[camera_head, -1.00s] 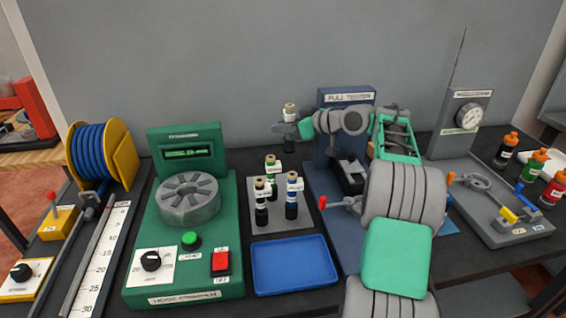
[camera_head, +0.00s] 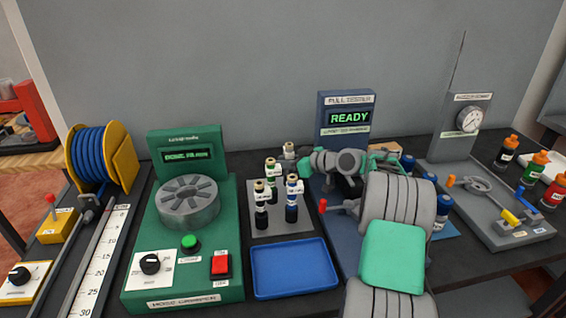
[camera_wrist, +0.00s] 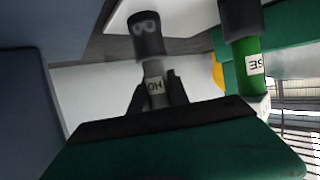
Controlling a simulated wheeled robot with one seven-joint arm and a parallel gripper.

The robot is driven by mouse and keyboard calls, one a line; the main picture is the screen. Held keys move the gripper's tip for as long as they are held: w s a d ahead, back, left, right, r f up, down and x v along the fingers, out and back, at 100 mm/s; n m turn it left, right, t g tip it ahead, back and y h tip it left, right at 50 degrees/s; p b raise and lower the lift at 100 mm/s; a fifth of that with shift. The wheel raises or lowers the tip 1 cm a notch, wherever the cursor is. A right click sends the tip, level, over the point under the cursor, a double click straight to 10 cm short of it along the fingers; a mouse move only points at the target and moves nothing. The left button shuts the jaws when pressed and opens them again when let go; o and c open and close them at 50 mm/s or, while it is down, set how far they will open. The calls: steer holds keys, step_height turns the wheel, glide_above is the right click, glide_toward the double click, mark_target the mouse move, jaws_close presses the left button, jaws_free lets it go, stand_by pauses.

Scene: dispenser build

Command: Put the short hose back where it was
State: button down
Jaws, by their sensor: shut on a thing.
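The short hose (camera_head: 289,148) is upright in my gripper, with a pale top, at the back right of the hose stand. It also shows in the wrist view (camera_wrist: 154,68) as a grey hose with a dark end and a label. My gripper (camera_wrist: 156,92) is shut on it; in the head view the gripper (camera_head: 300,158) comes in from the right. The grey hose stand (camera_head: 282,230) holds a black hose (camera_head: 261,208), a green hose (camera_head: 270,180) and a blue hose (camera_head: 292,205). The blue hose partly hides the held one's lower end, so I cannot tell whether it touches the stand.
The green hose crimper (camera_head: 185,265) stands left of the stand, with a blue tray (camera_head: 292,268) in front. The pull tester (camera_head: 347,115) reads READY, right behind my arm. In the wrist view the green hose (camera_wrist: 246,55) is close beside the held hose.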

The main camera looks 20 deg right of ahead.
steer(key=c, duration=1.2)
jaws_free()
steer(key=shift+c, duration=0.2)
steer(key=shift+r+p, duration=0.2)
steer(key=shift+p, duration=0.1)
steer(key=b+v, duration=0.1)
steer(key=v, duration=1.1)
steer(key=shift+s, duration=0.1)
